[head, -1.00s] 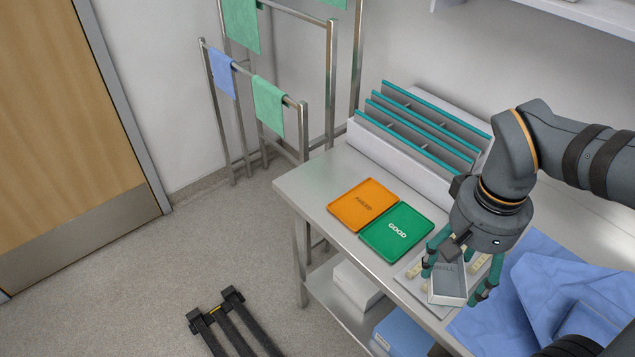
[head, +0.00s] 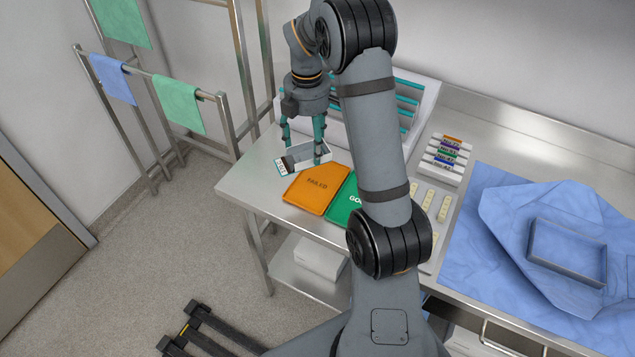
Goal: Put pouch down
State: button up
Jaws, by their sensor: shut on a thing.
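My gripper (head: 303,148) is shut on a pale, flat-sided thing (head: 308,158), taken to be the pouch. A small black-and-white label shows at its left end. The gripper points down with a teal finger on each side of the pouch. The pouch appears above the table's left end, just behind and left of the orange tray marked FAILED (head: 317,188). I cannot tell whether its underside touches anything. The green tray marked GOOD (head: 341,213) lies right of the orange one, partly hidden by my arm.
A divided rack with teal edges (head: 405,100) stands behind, partly hidden by my arm. Small labelled blocks (head: 446,158) stand right of my arm. A blue wrap (head: 505,215) with a grey rectangular frame (head: 567,252) covers the table's right side. Towel rails (head: 222,115) stand left.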

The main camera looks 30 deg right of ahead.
jog(key=w+d+f+n, duration=0.2)
jog(key=d+f+n, duration=0.1)
jog(key=d, duration=0.1)
jog(key=p, duration=0.1)
send_over(320, 178)
notch_tip(320, 178, down, 5)
jog(key=shift+d+f, duration=0.1)
jog(key=shift+w+f+p, duration=0.1)
jog(key=shift+f+p, duration=0.3)
jog(key=shift+f, duration=1.9)
jog(key=shift+f, duration=0.1)
jog(key=o, duration=0.7)
jog(key=shift+o, duration=0.3)
